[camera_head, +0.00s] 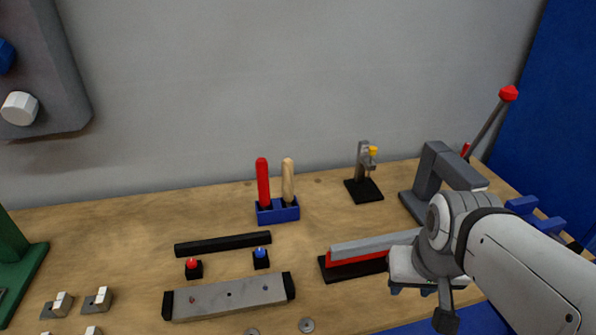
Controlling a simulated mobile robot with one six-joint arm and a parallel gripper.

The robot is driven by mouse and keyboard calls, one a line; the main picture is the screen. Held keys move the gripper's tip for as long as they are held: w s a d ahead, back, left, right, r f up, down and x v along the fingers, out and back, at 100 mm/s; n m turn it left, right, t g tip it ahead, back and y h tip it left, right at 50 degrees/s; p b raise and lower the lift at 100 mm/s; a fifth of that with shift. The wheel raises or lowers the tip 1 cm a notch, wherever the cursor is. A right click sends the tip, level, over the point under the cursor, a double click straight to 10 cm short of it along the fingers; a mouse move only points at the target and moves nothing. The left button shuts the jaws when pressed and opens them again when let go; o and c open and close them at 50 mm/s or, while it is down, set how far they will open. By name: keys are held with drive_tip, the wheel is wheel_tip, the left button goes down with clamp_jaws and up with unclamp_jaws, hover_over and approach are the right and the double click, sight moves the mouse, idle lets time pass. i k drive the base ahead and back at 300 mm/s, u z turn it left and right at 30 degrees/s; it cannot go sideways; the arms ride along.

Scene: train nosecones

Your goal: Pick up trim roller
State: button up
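No thing in view is clearly recognisable as the trim roller. A blue holder (278,213) stands on the wooden bench with two upright handles in it, a red one (263,180) and a pale wooden one (288,180). Their lower ends are hidden in the holder, so I cannot tell whether either is the roller. My gripper (412,291) is at the right, in front of a grey and red bar, well to the right of the holder and nearer the camera. Its fingers are small and partly hidden, and I cannot tell how far apart they are.
The bench (120,240) also carries a black bar (223,244), a red button (191,264), a blue button (261,253) and a grey block with black ends (228,297). A small black-based stand (364,188) and a grey lever press (430,180) stand at the back right.

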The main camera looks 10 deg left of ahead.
sight(287, 164)
drive_tip(key=z, duration=0.35)
drive_tip(key=k, duration=1.15)
drive_tip(key=u, duration=0.35)
drive_tip(key=i, duration=1.5)
drive_tip(key=u, duration=0.1)
